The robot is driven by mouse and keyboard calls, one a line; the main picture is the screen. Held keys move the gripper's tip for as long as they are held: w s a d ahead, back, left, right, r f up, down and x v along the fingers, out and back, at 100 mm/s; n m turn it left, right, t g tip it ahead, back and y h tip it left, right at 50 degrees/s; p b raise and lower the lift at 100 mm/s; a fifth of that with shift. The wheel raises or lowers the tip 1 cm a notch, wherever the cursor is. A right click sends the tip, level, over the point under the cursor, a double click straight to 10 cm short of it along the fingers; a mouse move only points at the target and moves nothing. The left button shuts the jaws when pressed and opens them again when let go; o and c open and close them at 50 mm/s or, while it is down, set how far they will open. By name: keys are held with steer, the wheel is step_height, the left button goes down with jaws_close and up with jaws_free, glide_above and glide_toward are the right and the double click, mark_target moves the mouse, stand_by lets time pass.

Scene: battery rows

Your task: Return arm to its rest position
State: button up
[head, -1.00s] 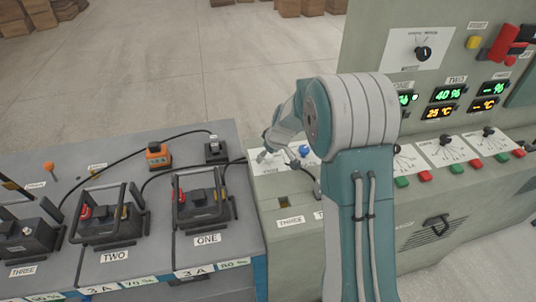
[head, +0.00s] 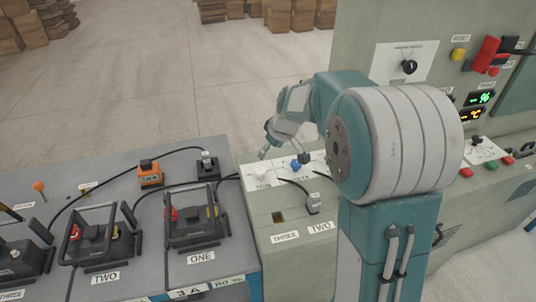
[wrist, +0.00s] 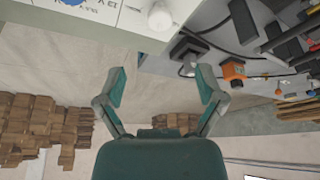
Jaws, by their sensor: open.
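My gripper (head: 284,154) is in the head view, above the left end of the green-grey console (head: 255,221), near a white knob and a blue knob (head: 296,164). My teal and grey arm bends in the foreground and hides part of the console. In the wrist view my gripper (wrist: 161,88) has its two fingers spread apart with nothing between them. The white knob (wrist: 160,17) shows at the top of that view, beyond the fingertips.
A grey bench (head: 150,200) at left holds caged battery units labelled ONE (head: 196,217) and TWO (head: 98,235), an orange box (head: 150,174) and black cables. A tall panel (head: 365,45) with a rotary switch stands at right. Cardboard boxes (head: 290,14) sit far back on open floor.

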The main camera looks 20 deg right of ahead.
steer(key=shift+r, duration=0.1)
stand_by(0.3)
steer(key=s+a+r+m+t+h, duration=0.1)
steer(key=s+r+m, duration=0.2)
steer(key=s, duration=1.2)
steer(key=s+a+r+m+h, duration=0.1)
steer(key=s+r, duration=0.5)
steer(key=s, duration=0.9)
steer(key=shift+a+r+m+t, duration=0.2)
steer(key=shift+m+t, duration=0.2)
steer(key=shift+m, duration=0.5)
steer(key=shift+d, duration=0.1)
stand_by(0.3)
